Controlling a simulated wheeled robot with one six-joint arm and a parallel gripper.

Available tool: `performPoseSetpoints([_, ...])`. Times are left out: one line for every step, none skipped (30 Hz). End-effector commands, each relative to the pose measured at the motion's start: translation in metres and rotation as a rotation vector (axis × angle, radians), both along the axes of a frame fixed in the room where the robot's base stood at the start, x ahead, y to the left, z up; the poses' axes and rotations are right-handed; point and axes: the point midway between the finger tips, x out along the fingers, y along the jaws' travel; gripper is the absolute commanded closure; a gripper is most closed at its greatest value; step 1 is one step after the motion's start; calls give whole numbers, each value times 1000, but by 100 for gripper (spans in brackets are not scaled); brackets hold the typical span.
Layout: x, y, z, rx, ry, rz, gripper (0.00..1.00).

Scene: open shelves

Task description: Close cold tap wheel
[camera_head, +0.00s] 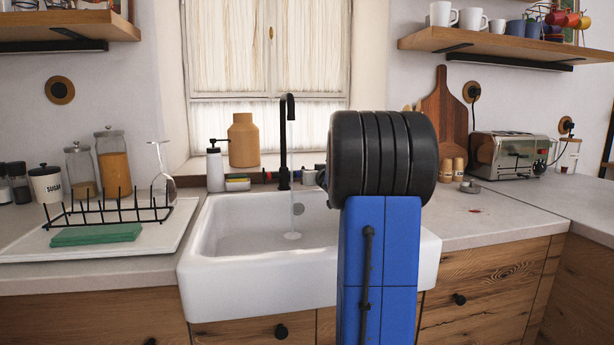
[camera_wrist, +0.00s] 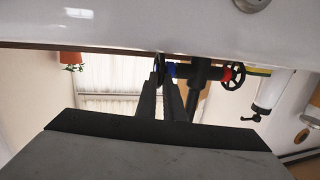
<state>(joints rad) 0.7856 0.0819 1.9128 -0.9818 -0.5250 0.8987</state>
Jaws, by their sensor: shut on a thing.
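The black tap (camera_head: 284,145) stands behind the white sink, and a thin stream of water (camera_head: 291,212) falls from its spout. The wrist view is upside down and shows the tap body (camera_wrist: 203,72) with a red-marked wheel (camera_wrist: 234,83) at its right end. The cold tap wheel (camera_wrist: 158,66), by the blue collar (camera_wrist: 171,71), is at the left end, seen nearly edge-on. My gripper (camera_wrist: 163,77) has its two dark fingers at this wheel, shut on it.
The white sink (camera_head: 205,262) lies below the tap. A soap bottle (camera_head: 215,170) and sponge (camera_head: 237,184) stand left of the tap. A toaster (camera_head: 508,152) and cutting board (camera_head: 445,105) are to the right, a dish rack (camera_head: 108,214) to the left.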

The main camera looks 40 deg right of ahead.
Motion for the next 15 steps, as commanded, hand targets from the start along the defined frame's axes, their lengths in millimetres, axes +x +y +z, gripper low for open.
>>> performPoseSetpoints([0,0,2,5,13,0,100])
performPoseSetpoints([0,0,2,10,21,1,100])
performPoseSetpoints([0,0,3,16,32,0,100])
performPoseSetpoints([1,-1,4,21,40,0,100])
performPoseSetpoints([1,-1,4,26,48,0,100])
performPoseSetpoints([1,-1,4,34,59,0,100])
performPoseSetpoints([1,-1,5,39,68,-1,100])
performPoseSetpoints([1,-1,5,44,76,-1,100])
performPoseSetpoints([2,-1,6,48,87,1,100])
performPoseSetpoints([2,-1,7,53,95,1,100])
performPoseSetpoints([2,-2,7,59,104,0,100])
performPoseSetpoints([2,-2,7,67,114,-1,100])
performPoseSetpoints([3,-2,8,72,122,0,100])
performPoseSetpoints([3,-2,9,76,130,-1,100])
performPoseSetpoints([3,-2,9,82,141,0,100])
